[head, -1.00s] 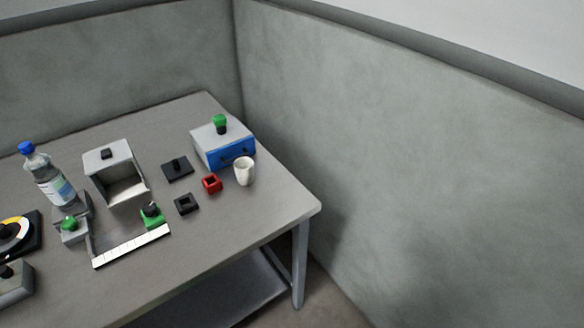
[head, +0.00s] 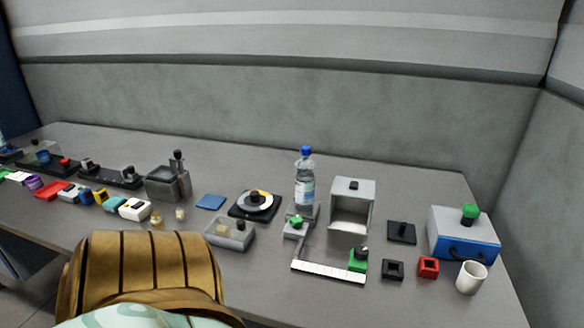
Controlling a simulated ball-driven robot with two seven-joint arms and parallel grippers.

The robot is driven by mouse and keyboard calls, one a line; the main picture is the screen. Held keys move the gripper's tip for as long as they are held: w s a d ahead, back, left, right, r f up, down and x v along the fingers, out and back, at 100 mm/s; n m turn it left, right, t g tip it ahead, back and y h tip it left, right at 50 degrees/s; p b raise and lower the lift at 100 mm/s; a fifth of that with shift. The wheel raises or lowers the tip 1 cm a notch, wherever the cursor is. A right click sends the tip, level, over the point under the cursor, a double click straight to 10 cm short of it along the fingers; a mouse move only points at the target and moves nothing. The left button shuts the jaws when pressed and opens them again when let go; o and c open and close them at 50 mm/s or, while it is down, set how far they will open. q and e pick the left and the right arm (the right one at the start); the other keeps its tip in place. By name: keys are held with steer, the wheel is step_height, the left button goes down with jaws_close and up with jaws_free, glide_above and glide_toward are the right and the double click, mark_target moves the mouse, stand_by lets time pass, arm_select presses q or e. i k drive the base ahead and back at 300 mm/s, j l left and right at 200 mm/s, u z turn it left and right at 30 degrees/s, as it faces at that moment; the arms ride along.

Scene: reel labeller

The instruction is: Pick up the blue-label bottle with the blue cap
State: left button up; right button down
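The bottle (head: 305,184) stands upright near the middle of the table, at the right-centre of the head view. It is clear, with a blue cap and a blue and white label. Its base is partly hidden behind a small grey fixture with a green knob (head: 296,222). Neither of my grippers is in view, and nothing touches the bottle from above.
Right of the bottle stand an open grey box (head: 352,208), a blue-fronted box (head: 463,243) and a white cup (head: 471,278). A black turntable (head: 255,204) is to its left. A large brown ribbed shape (head: 140,275) blocks the lower left.

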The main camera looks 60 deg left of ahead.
mark_target(305, 178)
steer(key=u, duration=1.85)
steer(key=j+z, duration=0.15)
steer(key=z, duration=0.25)
steer(key=k+j+z, duration=0.1)
steer(key=z, duration=0.3)
steer(key=k+j+z, duration=0.1)
steer(key=z, duration=0.25)
steer(key=k+j+z, duration=0.1)
steer(key=z, duration=0.3)
